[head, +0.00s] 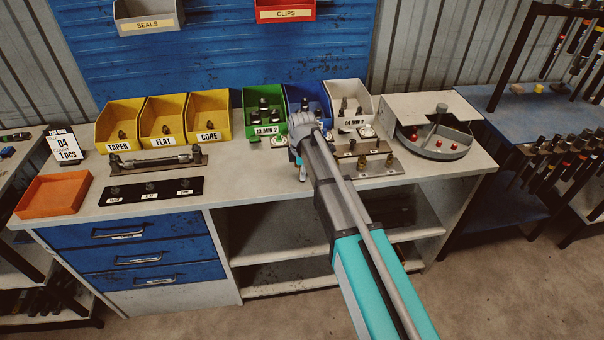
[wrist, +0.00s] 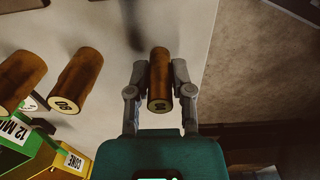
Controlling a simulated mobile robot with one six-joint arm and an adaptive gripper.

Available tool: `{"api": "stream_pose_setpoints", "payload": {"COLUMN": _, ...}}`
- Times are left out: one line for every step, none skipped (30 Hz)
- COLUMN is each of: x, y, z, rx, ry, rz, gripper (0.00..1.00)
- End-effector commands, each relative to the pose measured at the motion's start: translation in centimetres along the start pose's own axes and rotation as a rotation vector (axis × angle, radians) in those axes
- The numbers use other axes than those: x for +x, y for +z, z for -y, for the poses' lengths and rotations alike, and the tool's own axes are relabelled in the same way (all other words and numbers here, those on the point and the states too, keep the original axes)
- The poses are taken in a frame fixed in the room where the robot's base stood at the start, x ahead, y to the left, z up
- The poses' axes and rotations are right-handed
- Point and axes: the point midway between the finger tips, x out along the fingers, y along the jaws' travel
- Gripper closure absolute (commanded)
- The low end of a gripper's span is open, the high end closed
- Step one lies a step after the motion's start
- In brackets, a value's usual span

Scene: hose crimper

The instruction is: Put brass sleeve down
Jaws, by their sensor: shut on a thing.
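The sleeve's near end face carries a dark mark that I cannot read. Whether the sleeve touches the bench is not clear. Two more brass cylinders, one marked (wrist: 78,78) and one at the left edge (wrist: 20,78), show to its left. In the head view the held sleeve is hidden by my gripper and arm.
The bench top (head: 227,193) has free room left of my arm. Yellow bins (head: 163,132), a green bin (head: 250,130), a blue bin (head: 307,96) and a white bin line its back. A plate with brass fittings (head: 365,168) and a round tray (head: 437,150) stand right. An orange tray (head: 53,194) is left.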

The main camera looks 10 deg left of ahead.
Motion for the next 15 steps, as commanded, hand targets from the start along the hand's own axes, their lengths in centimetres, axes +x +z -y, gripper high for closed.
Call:
{"api": "stream_pose_setpoints", "payload": {"x": -0.01, "y": 0.0, "z": 0.0, "rx": 0.0, "ry": 0.0, "rz": 0.0, "gripper": 1.0}}
{"api": "stream_pose_setpoints", "payload": {"x": 0.0, "y": 0.0, "z": -0.01, "rx": 0.0, "ry": 0.0, "rz": 0.0, "gripper": 1.0}}
{"api": "stream_pose_setpoints", "payload": {"x": 0.06, "y": 0.0, "z": -0.01, "rx": 0.0, "ry": 0.0, "rz": 0.0, "gripper": 1.0}}
{"api": "stream_pose_setpoints", "payload": {"x": 0.14, "y": 0.0, "z": -0.01, "rx": 0.0, "ry": 0.0, "rz": 0.0, "gripper": 1.0}}
{"api": "stream_pose_setpoints", "payload": {"x": 0.23, "y": 0.0, "z": -0.01, "rx": 0.0, "ry": 0.0, "rz": 0.0, "gripper": 1.0}}
{"api": "stream_pose_setpoints", "payload": {"x": 0.34, "y": 0.0, "z": 0.0, "rx": 0.0, "ry": 0.0, "rz": 0.0, "gripper": 1.0}}
{"api": "stream_pose_setpoints", "payload": {"x": 0.41, "y": 0.0, "z": -0.01, "rx": 0.0, "ry": 0.0, "rz": 0.0, "gripper": 1.0}}
{"api": "stream_pose_setpoints", "payload": {"x": 0.33, "y": 0.0, "z": -0.01, "rx": 0.0, "ry": 0.0, "rz": 0.0, "gripper": 0.67}}
{"api": "stream_pose_setpoints", "payload": {"x": 0.28, "y": 0.0, "z": -0.01, "rx": 0.0, "ry": 0.0, "rz": 0.0, "gripper": 0.6}}
{"api": "stream_pose_setpoints", "payload": {"x": 0.28, "y": 0.0, "z": -0.01, "rx": 0.0, "ry": 0.0, "rz": 0.0, "gripper": 0.54}}
{"api": "stream_pose_setpoints", "payload": {"x": 0.28, "y": 0.0, "z": 0.0, "rx": 0.0, "ry": 0.0, "rz": 0.0, "gripper": 0.49}}
{"api": "stream_pose_setpoints", "payload": {"x": 0.28, "y": 0.0, "z": 0.0, "rx": 0.0, "ry": 0.0, "rz": 0.0, "gripper": 0.41}}
{"api": "stream_pose_setpoints", "payload": {"x": 0.27, "y": 0.0, "z": 0.0, "rx": 0.0, "ry": 0.0, "rz": 0.0, "gripper": 0.37}}
{"api": "stream_pose_setpoints", "payload": {"x": 0.27, "y": 0.0, "z": 0.0, "rx": 0.0, "ry": 0.0, "rz": 0.0, "gripper": 0.37}}
{"api": "stream_pose_setpoints", "payload": {"x": 0.27, "y": 0.0, "z": 0.0, "rx": 0.0, "ry": 0.0, "rz": 0.0, "gripper": 0.37}}
